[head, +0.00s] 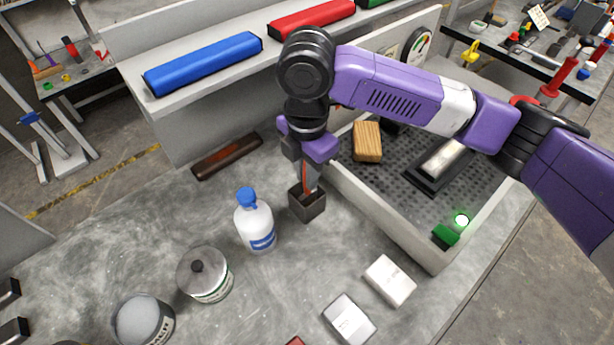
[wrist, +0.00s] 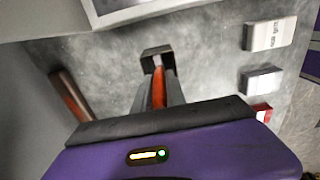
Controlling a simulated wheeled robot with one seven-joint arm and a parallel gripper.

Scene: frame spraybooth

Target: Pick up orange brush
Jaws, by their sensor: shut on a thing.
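The orange brush (head: 305,178) stands upright in a small dark square cup (head: 307,205), and only a thin orange strip of it shows. My gripper (head: 309,176) is above the cup, pointing down, with its fingers shut on the brush. In the wrist view the orange brush (wrist: 158,88) shows between the two dark fingers of my gripper (wrist: 158,95). The dark cup (wrist: 157,52) is just beyond the fingertips. The brush's lower end is hidden by the cup and fingers.
A white bottle with a blue cap (head: 256,225) stands left of the cup. A grey perforated tray (head: 400,205) with a raised wall is close on the right. A can (head: 205,278) and white boxes (head: 390,281) stand nearer. A dark brown bar (head: 227,156) lies behind.

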